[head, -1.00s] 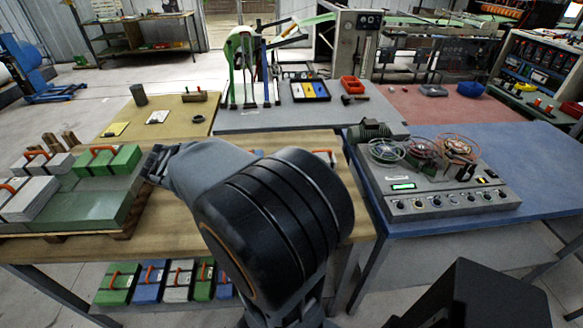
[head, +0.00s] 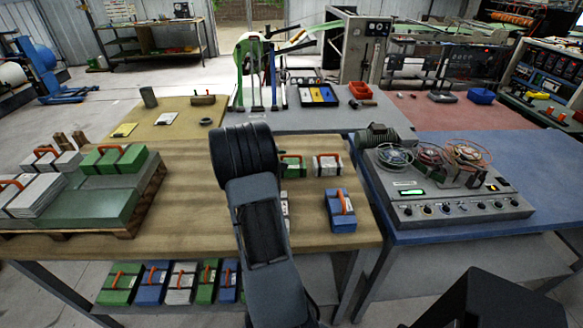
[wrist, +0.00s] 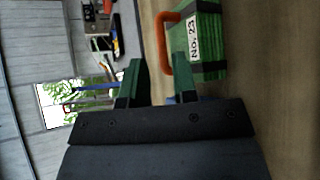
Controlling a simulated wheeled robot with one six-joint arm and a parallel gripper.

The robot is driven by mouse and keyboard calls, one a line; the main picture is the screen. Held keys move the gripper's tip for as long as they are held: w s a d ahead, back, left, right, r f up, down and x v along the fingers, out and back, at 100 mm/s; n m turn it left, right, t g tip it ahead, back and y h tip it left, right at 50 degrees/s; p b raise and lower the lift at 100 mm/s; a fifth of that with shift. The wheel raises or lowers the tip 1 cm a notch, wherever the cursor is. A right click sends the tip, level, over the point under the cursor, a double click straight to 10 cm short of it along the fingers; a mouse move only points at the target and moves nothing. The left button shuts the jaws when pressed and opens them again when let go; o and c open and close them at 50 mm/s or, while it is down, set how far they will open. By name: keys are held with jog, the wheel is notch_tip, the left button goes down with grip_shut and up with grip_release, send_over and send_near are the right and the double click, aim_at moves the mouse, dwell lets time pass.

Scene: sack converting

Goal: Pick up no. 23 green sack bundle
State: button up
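The green sack bundle labelled No. 23 (wrist: 208,45) shows in the wrist view at the upper right, with an orange handle on its left side. My gripper (wrist: 158,78) has its two dark green fingers apart with nothing between them. The bundle is beyond and to the right of the fingers, in front of the right one and outside the gap. In the head view a green bundle (head: 293,166) stands on the middle table right beside my arm; its label is not readable there. My fingers are hidden in the head view.
A grey bundle (head: 328,164) and a blue bundle (head: 341,211) stand right of my arm. A pallet (head: 148,197) with green and grey bundles is at the left. More bundles sit on a lower shelf (head: 170,306). A control box (head: 440,205) is on the blue table.

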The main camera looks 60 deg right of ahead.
aim_at(294, 156)
jog(key=shift+p+x, duration=0.8)
jog(key=shift+x, duration=2.45)
grip_shut()
